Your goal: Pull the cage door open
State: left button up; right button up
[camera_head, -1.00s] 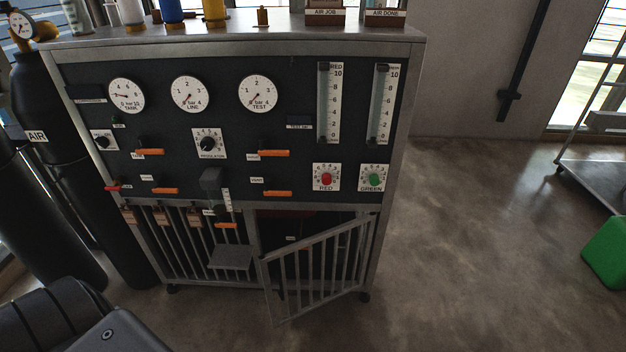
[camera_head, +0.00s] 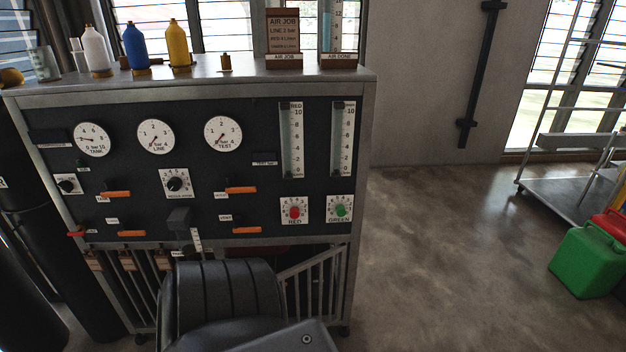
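The cage door (camera_head: 318,284) is a grey barred panel low on the right of the cabinet. Its top rail slants down toward the left, out from the cabinet front, so the door stands ajar. My dark arm link covers its left part and its lower edge. The fixed cage bars (camera_head: 130,288) show to the left of the arm. Neither gripper is in view, so I cannot see whether one touches the door.
The cabinet's black panel (camera_head: 262,178) carries gauges, orange levers and knobs. Bottles, including a blue one (camera_head: 136,47), stand on top. Dark cylinders stand at left. A green can (camera_head: 585,262) and a trolley (camera_head: 565,190) are at right. The floor (camera_head: 440,270) between is clear.

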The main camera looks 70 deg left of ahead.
aim_at(342, 248)
jog(key=z, duration=0.35)
jog(key=i, duration=1.15)
jog(key=u, duration=2.1)
